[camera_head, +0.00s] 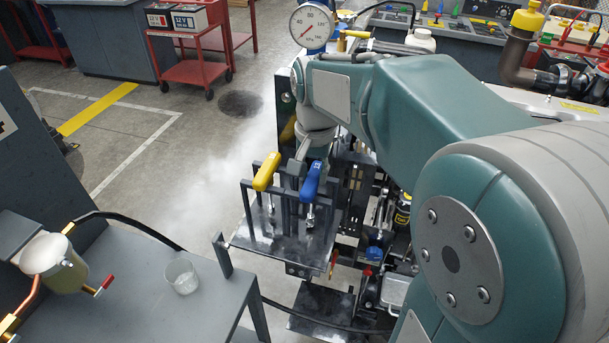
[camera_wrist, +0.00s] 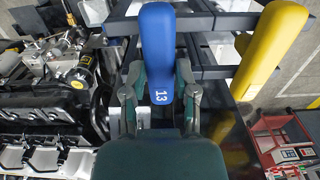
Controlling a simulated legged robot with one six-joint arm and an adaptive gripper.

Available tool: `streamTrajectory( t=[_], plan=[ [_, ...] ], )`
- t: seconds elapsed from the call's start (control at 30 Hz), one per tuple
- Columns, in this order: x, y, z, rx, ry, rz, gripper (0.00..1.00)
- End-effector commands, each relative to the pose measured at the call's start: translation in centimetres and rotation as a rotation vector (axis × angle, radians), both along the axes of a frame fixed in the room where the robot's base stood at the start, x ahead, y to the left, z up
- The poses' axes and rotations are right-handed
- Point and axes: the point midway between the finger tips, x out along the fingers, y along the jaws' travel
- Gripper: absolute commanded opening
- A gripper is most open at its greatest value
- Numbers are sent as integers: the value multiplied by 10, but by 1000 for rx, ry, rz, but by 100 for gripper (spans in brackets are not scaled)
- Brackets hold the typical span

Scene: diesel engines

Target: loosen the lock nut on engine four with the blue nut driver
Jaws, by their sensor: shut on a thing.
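The blue nut driver (camera_head: 312,182) stands upright in a dark metal rack (camera_head: 290,243), its shank between the bars. In the wrist view its blue handle (camera_wrist: 158,50) bears the number 13. My gripper (camera_wrist: 160,75) is shut on this handle, one finger on each side. In the head view my arm comes down behind the handle and the fingers are hard to make out. Part of an engine (camera_wrist: 45,110) shows at the left of the wrist view. I cannot tell its number, and I cannot pick out the lock nut.
A yellow-handled driver (camera_head: 266,172) stands in the rack just left of the blue one. A grey bench (camera_head: 150,300) with a clear cup (camera_head: 181,276) is at front left. Pale vapour drifts left of the rack. A red cart (camera_head: 195,72) stands behind; open floor lies between.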

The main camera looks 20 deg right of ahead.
Motion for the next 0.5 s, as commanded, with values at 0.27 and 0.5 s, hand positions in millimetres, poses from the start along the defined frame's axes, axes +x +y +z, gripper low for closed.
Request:
streamTrajectory(
  t=[0.27, 0.5],
  plan=[
    [0, 0, -3, 0, 9, 0, 0],
    [0, 0, 17, 0, 4, 0, 0]
  ],
)
